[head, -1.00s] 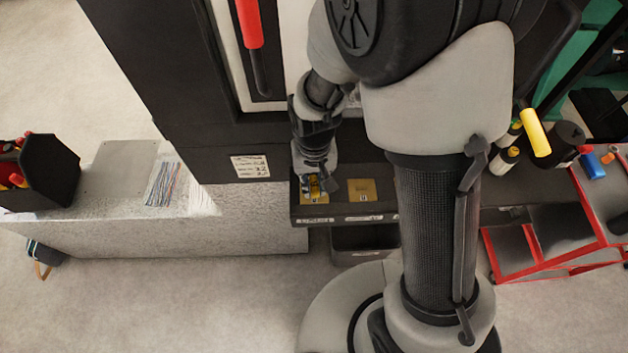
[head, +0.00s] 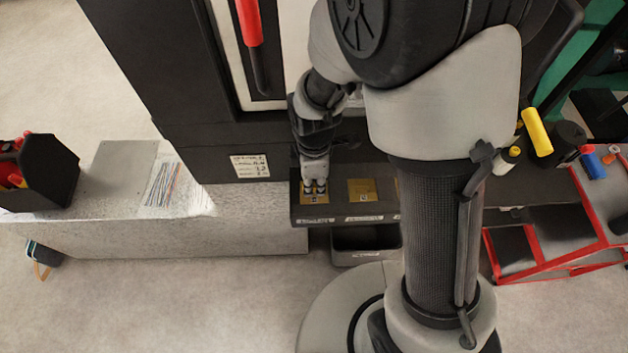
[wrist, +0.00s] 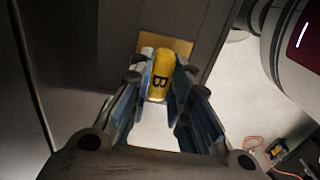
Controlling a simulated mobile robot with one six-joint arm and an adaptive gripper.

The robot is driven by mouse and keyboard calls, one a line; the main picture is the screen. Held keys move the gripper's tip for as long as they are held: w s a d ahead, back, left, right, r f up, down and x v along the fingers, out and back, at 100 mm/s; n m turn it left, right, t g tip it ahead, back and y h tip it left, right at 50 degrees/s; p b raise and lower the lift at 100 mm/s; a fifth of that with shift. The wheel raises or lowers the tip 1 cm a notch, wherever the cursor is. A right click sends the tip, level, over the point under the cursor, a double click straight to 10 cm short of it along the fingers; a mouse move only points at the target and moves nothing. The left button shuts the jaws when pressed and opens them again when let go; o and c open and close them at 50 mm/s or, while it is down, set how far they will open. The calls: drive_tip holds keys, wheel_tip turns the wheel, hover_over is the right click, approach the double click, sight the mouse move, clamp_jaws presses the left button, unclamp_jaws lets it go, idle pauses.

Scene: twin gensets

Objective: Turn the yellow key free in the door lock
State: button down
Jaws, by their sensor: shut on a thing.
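The yellow key (wrist: 161,78), a rounded yellow piece marked with a black B, stands between my gripper's blue-padded fingers in the wrist view. My gripper (wrist: 158,100) is shut on it. A gold plate (wrist: 181,46) lies behind the key. In the head view my gripper (head: 314,186) points down over the left gold plate (head: 315,198) on the dark shelf. There the fingers hide the key almost wholly. No door lock can be made out for certain in either view.
A second gold plate (head: 361,190) lies on the dark shelf to the right. The dark cabinet (head: 210,135) with a red handle (head: 249,22) stands close behind my gripper. A grey bin (head: 365,241) sits below the shelf. A red-framed cart (head: 540,235) stands at the right.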

sight(314, 184)
idle(0.3)
drive_tip(key=c, duration=1.4)
unclamp_jaws()
drive_tip(key=shift+r, duration=0.1)
wheel_tip(314, 184, up, 7)
drive_tip(key=p, duration=0.6)
drive_tip(key=shift+r, duration=0.2)
